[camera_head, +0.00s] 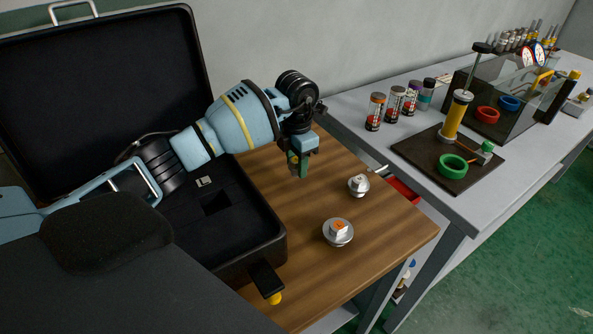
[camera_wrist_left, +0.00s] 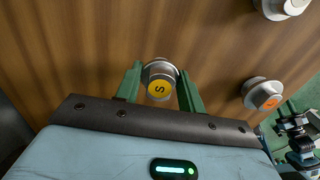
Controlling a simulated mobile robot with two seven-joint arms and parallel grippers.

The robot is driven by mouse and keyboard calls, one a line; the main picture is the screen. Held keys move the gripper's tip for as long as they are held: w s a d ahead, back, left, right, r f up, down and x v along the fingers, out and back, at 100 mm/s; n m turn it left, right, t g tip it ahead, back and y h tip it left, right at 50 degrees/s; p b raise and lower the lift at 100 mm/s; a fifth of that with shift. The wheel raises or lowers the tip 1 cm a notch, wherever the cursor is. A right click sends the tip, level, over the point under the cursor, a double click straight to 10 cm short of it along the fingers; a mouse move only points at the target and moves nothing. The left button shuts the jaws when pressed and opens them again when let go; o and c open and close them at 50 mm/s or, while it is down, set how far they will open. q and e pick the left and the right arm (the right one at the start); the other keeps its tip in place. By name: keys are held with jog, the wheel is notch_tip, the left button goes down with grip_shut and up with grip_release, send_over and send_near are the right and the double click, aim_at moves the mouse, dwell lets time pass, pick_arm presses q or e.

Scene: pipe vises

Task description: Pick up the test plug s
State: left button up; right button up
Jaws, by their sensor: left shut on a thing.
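The test plug s (camera_wrist_left: 160,82) is a silver plug with a yellow cap marked with a dark S, seen in the left wrist view. My left gripper (camera_wrist_left: 161,88) has its green fingers on either side of it and is shut on it. In the head view my left gripper (camera_head: 298,164) points down over the wooden table, and the plug is hidden there. I cannot tell whether the plug is clear of the wood.
Two other silver plugs stand on the wooden table (camera_head: 300,290): an orange-marked one (camera_head: 338,232) and another (camera_head: 358,185). An open black case (camera_head: 262,225) lies left. A grey bench (camera_head: 470,195) with several jars and a dark board (camera_head: 425,160) stands right.

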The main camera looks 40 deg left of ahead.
pick_arm(q)
notch_tip(320, 180, up, 6)
jog(key=shift+f, duration=0.15)
jog(key=shift+r, duration=0.45)
pick_arm(e)
jog(key=shift+s+f, duration=0.1)
jog(key=shift+s, duration=0.25)
